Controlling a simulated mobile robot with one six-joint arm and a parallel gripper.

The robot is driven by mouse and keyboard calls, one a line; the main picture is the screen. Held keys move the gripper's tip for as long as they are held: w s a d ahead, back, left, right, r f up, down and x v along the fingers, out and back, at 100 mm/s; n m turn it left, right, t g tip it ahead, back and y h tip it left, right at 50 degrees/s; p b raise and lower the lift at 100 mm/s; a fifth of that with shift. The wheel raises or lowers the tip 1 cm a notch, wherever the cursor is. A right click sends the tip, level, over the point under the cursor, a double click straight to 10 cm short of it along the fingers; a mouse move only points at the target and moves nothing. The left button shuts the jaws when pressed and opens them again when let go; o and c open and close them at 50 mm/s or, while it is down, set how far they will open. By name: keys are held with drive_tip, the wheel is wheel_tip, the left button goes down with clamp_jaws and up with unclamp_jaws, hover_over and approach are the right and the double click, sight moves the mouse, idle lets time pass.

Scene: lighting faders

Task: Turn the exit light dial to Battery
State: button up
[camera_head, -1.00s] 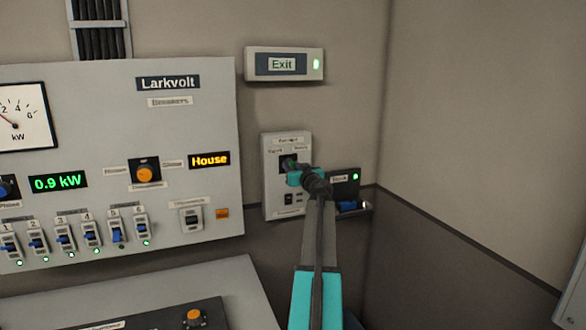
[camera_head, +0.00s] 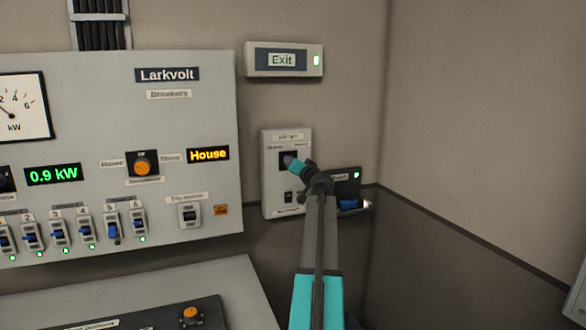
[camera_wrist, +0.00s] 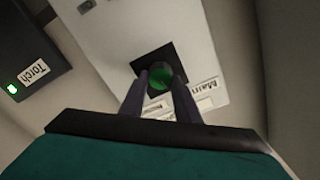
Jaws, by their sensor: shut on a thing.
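The exit light dial (camera_wrist: 160,78) shows green between my fingertips in the wrist view, on a black square of a white wall plate (camera_head: 271,185). My gripper (camera_head: 287,161) is at this plate in the head view and covers most of the dial there. It also shows in the wrist view (camera_wrist: 161,86), with its two dark fingers shut on the dial, one on each side. A label starting "Main" is beside the dial in the wrist view. The dial's pointer direction cannot be told. The Exit sign (camera_head: 283,60) above has a lit green lamp.
A dark Torch unit (camera_wrist: 22,66) with a green lamp is close beside the plate. The large Larkvolt breaker panel (camera_head: 192,110) is to the left, with an orange knob (camera_head: 142,167) and several switches.

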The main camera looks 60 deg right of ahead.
drive_tip(key=m, duration=1.1)
drive_tip(key=shift+s+d+f+p, duration=0.1)
drive_tip(key=shift+s+f+p, duration=0.1)
drive_tip(key=shift+p, duration=0.15)
drive_tip(key=o, duration=1)
drive_tip(key=shift+w, duration=0.1)
drive_tip(key=shift+o, duration=0.2)
drive_tip(key=b+v, duration=0.2)
drive_tip(key=v, duration=1.2)
drive_tip(key=shift+b, duration=0.4)
drive_tip(key=shift+r, duration=0.1)
